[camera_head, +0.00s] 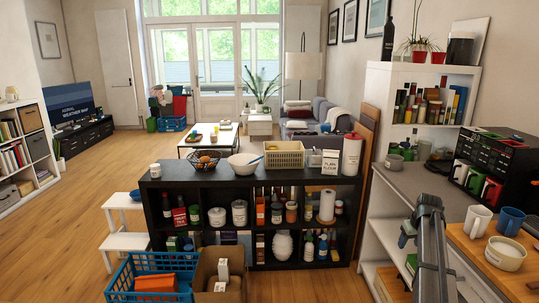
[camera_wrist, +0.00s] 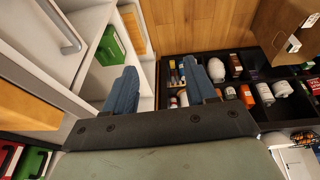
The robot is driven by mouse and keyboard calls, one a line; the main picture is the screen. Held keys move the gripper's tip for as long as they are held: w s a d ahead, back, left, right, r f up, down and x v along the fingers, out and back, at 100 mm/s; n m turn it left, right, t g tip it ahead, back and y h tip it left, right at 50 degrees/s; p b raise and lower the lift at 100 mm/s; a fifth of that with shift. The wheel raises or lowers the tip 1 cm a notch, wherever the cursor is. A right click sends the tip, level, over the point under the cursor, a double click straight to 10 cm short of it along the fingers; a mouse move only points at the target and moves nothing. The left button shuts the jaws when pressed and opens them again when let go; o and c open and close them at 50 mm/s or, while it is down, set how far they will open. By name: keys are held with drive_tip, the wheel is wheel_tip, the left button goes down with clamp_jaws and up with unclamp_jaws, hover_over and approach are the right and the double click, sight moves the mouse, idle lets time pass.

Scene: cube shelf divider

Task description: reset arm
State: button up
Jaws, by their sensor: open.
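My gripper (camera_head: 406,232) is at the right in the head view, beside the grey counter and to the right of the black cube shelf (camera_head: 253,177). In the wrist view my gripper (camera_wrist: 163,80) has its two blue fingers apart, with nothing between them. Part of the black cube shelf (camera_wrist: 258,58) lies beyond the fingers, with bottles, jars and cans in its cubes. The arm hides part of the counter side in the head view.
A grey counter (camera_head: 421,184) with a white shelf (camera_head: 380,92) and black drawer organiser (camera_head: 500,150) stands at the right. Mugs (camera_head: 477,221) sit on a wooden top near the arm. A blue crate (camera_head: 122,283) and cardboard box (camera_head: 206,270) stand before the cube shelf. Floor right of them is clear.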

drive_tip(key=s+a+f+y, duration=0.1)
drive_tip(key=s+a+f, duration=0.2)
drive_tip(key=a, duration=0.3)
drive_tip(key=s+a+f+y, duration=0.1)
drive_tip(key=s+a+f, duration=0.3)
drive_tip(key=a, duration=0.3)
drive_tip(key=s+a+f+g, duration=0.1)
drive_tip(key=s+a+f, duration=0.4)
drive_tip(key=f, duration=0.3)
drive_tip(key=s+a+f+m+g, duration=0.15)
drive_tip(key=s+a+f, duration=0.25)
drive_tip(key=f, duration=0.4)
drive_tip(key=s+a+f+n+g, duration=0.1)
drive_tip(key=s+a+f+g, duration=0.1)
drive_tip(key=s+a+f, duration=0.45)
drive_tip(key=s+a+f+g, duration=0.2)
drive_tip(key=s+f, duration=0.3)
drive_tip(key=s, duration=0.5)
drive_tip(key=s+a+f+g+h, duration=0.1)
drive_tip(key=s+a+f, duration=0.3)
drive_tip(key=s, duration=0.6)
drive_tip(key=s+a+f+g, duration=0.3)
drive_tip(key=s+f, duration=0.5)
drive_tip(key=s, duration=0.2)
drive_tip(key=shift+s, duration=0.4)
